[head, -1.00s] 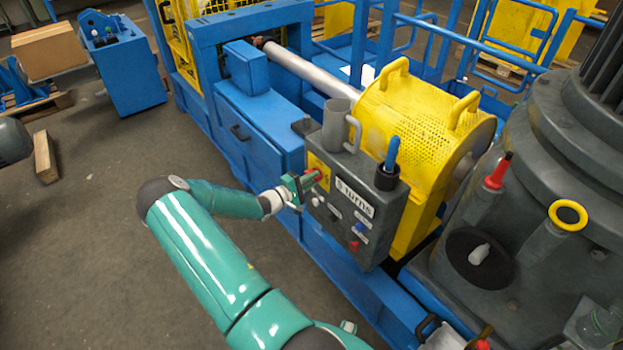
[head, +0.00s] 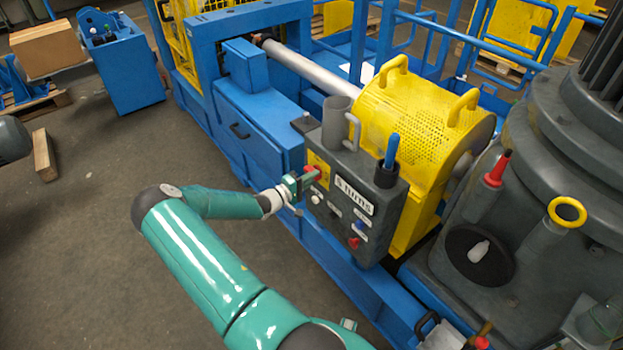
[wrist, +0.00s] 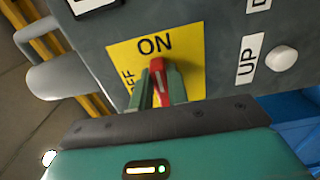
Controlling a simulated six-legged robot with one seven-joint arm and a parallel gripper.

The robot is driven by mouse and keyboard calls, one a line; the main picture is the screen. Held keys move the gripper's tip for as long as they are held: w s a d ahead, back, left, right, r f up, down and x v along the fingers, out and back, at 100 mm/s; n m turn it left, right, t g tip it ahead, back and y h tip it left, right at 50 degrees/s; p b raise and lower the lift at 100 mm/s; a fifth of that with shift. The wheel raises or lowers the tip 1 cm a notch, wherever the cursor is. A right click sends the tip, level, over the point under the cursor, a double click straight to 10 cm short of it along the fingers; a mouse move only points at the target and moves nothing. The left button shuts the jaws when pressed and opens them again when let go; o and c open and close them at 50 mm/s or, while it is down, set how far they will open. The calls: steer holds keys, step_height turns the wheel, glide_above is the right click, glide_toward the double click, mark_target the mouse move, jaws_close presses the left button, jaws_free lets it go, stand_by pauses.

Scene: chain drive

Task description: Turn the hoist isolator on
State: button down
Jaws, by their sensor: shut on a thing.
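The hoist isolator is a red handle (wrist: 157,74) on a yellow plate (wrist: 187,55), with ON printed at the top and OFF at the left in the wrist view. The handle points up at the ON mark. My gripper (wrist: 160,92) is shut on the handle, one finger on each side, and hides its lower part. In the head view my gripper (head: 302,182) is at the left side of the grey control box (head: 340,222), over the yellow plate (head: 318,166).
The box front has a white UP button (wrist: 282,58) near the plate, and more buttons, including a red one (head: 354,243). A grey cup-like holder (head: 336,125) and a blue-handled tool (head: 391,151) are on top. Blue machine framing (head: 262,145) stands behind; open floor lies left.

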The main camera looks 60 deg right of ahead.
steer(key=c, duration=1.4)
jaws_free()
steer(key=shift+o, duration=0.2)
steer(key=v, duration=1.4)
steer(key=w+a+r+t+y, duration=0.25)
steer(key=a+r+y, duration=0.35)
steer(key=a+r, duration=0.55)
steer(key=w+a+r+t+y, duration=0.1)
steer(key=a+r+t+y, duration=0.35)
steer(key=a+r, duration=0.65)
steer(key=s+a+r+n+t+y, duration=0.2)
steer(key=a+r, duration=0.4)
steer(key=a, duration=0.5)
steer(key=s+a+r+n+t+y, duration=0.3)
steer(key=s+a+r, duration=0.4)
steer(key=a, duration=0.3)
steer(key=shift+a+n+t, duration=0.3)
steer(key=shift+a+t, duration=0.05)
steer(key=shift+t, duration=0.55)
